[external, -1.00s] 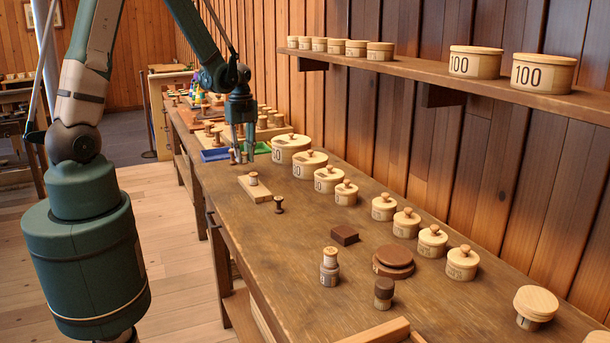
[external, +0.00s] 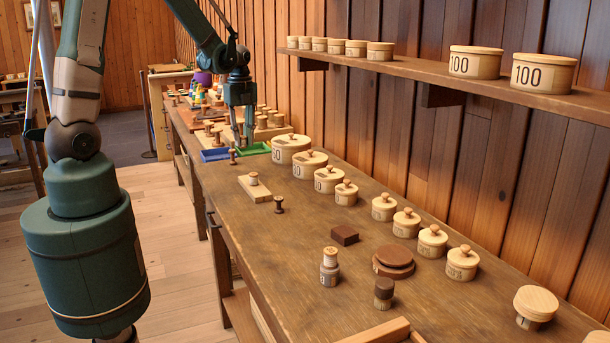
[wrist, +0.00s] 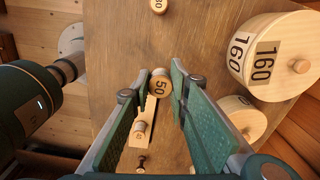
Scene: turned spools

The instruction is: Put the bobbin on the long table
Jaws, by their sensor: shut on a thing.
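My gripper (external: 243,142) is above the far part of the long table (external: 225,222), near the blue and green trays. In the wrist view, a small round pale wooden bobbin (wrist: 161,84) marked 50 shows between its fingertips, and the gripper is shut on it. In the external view I cannot clearly make out the held piece. A brown spool (external: 232,155) stands upright just left of the fingers. Another spool (external: 253,179) stands on a pale wooden block (external: 261,193), with a dark spool (external: 278,204) beside the block.
Lidded wooden canisters (external: 292,149) line the wall side of the table. A blue tray (external: 213,155) and a green tray (external: 257,149) lie at the far end. A dark block (external: 344,235) and stacked brown discs (external: 393,262) are nearer. The middle of the table has bare room.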

